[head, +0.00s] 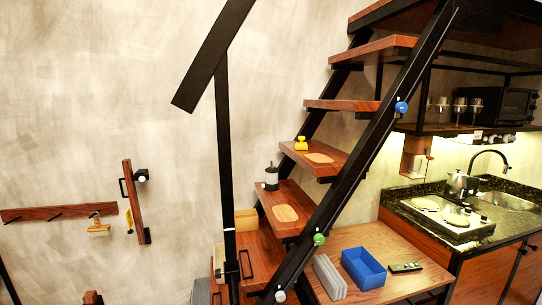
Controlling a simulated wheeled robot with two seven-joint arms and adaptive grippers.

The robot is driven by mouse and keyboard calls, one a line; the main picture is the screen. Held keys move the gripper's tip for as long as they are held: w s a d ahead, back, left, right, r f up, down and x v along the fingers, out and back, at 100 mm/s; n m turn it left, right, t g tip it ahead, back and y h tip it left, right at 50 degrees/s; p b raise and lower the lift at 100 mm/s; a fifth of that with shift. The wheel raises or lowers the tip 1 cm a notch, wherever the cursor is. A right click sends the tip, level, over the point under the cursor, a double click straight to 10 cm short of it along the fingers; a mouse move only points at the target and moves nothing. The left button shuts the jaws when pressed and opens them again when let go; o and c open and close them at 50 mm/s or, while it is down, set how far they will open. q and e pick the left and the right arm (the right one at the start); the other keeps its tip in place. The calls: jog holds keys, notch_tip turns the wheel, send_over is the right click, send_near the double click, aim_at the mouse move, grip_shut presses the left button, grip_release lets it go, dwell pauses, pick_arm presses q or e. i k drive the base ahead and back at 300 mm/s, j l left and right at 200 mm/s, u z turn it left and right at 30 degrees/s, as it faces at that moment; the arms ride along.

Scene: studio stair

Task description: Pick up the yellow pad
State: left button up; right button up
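A dull yellow block (246,220), which looks like the yellow pad, sits on a low wooden step behind the black post. It is small here, and the post partly borders it on the left. A brighter yellow object (301,143) with a knob-like top stands on a higher stair tread. I cannot tell for sure which of the two is the pad. Neither of my grippers shows in the head view.
Black stair rails and a post (228,170) stand in front of the treads. A blue bin (363,268), grey slabs (329,277) and a remote (405,267) are on the wooden top (395,240). A brush (98,228) hangs on the wall.

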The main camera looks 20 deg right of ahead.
aim_at(300, 145)
jog(key=k+l+z, duration=0.2)
jog(key=l, duration=0.4)
jog(key=k+l+z, duration=0.2)
jog(key=l, duration=0.4)
jog(key=l+z, duration=0.15)
jog(key=l, duration=0.45)
